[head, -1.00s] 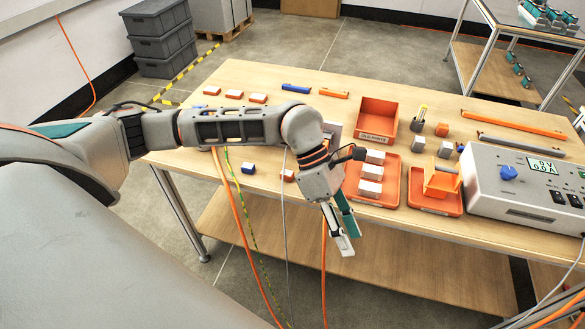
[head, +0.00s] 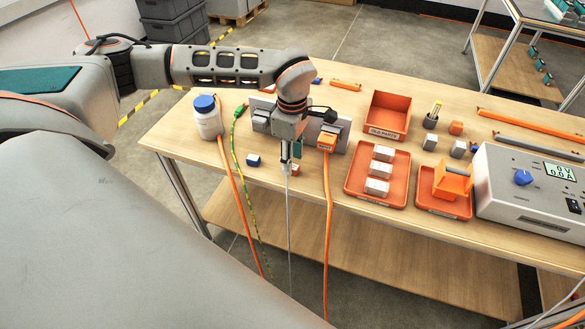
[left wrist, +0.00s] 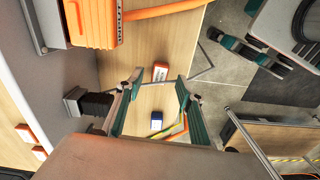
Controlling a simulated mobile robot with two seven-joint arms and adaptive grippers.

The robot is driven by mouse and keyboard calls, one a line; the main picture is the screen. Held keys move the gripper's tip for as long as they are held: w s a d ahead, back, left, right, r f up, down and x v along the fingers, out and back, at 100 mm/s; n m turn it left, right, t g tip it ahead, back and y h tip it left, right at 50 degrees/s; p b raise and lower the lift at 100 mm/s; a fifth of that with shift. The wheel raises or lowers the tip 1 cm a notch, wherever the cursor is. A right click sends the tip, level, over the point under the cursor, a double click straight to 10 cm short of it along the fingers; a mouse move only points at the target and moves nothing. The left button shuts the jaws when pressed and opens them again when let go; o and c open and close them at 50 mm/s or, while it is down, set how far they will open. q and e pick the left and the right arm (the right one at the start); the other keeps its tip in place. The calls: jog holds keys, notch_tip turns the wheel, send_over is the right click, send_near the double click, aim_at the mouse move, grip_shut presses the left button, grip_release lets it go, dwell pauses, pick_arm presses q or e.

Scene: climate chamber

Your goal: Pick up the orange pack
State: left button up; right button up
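A small orange pack with a white side (left wrist: 160,72) lies on the wooden table, between the fingertips as seen in the left wrist view. In the head view the pack (head: 294,169) is partly hidden by my left gripper. My left gripper (head: 291,160) points down above it; in the left wrist view its teal-lined fingers (left wrist: 158,82) are spread and empty. It appears above the pack, with no contact visible. What looks like my right gripper (left wrist: 252,52) shows at the upper right of the left wrist view; its finger state is unclear.
A blue pack (head: 253,160) lies left of the gripper. A grey connector panel with an orange plug (head: 327,141) stands close behind and right. A white bottle (head: 208,122) and hanging cables are at left. An orange tray (head: 361,188) with white blocks is at right.

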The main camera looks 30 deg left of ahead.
pick_arm(q)
jog(key=shift+f, duration=1.25)
jog(key=c, duration=0.9)
jog(key=shift+r, duration=0.15)
